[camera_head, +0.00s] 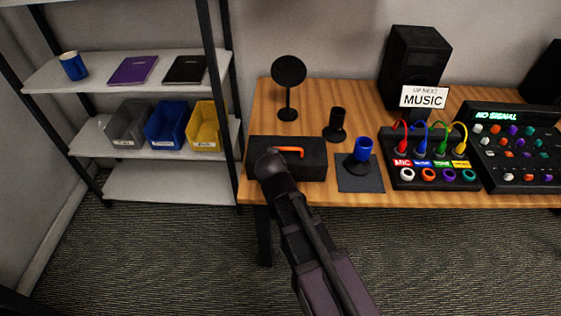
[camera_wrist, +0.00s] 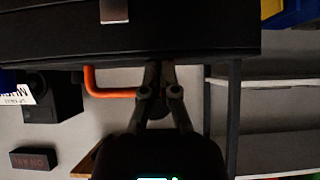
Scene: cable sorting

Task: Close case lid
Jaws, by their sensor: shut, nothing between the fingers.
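The black case (camera_head: 314,160) sits at the table's front left corner, with an orange handle (camera_head: 290,149) on its top. The case looks like a low flat box; no gap under a raised lid shows. My gripper (camera_head: 268,163) is over the case's left part, and its fingertips are hidden there. In the wrist view the dark case (camera_wrist: 200,35) with a silver latch (camera_wrist: 114,11) fills the top. My gripper (camera_wrist: 160,68) is shut and empty at the case's edge, beside the orange handle (camera_wrist: 110,94). I cannot tell whether the fingertips touch the case.
A blue cup-like piece (camera_head: 363,148) on a dark mat (camera_head: 358,184) stands right of the case. Behind are a black round-topped stand (camera_head: 289,72) and a short black stand (camera_head: 337,122). A cable panel (camera_head: 432,186) is further right; a shelf (camera_head: 150,180) is left.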

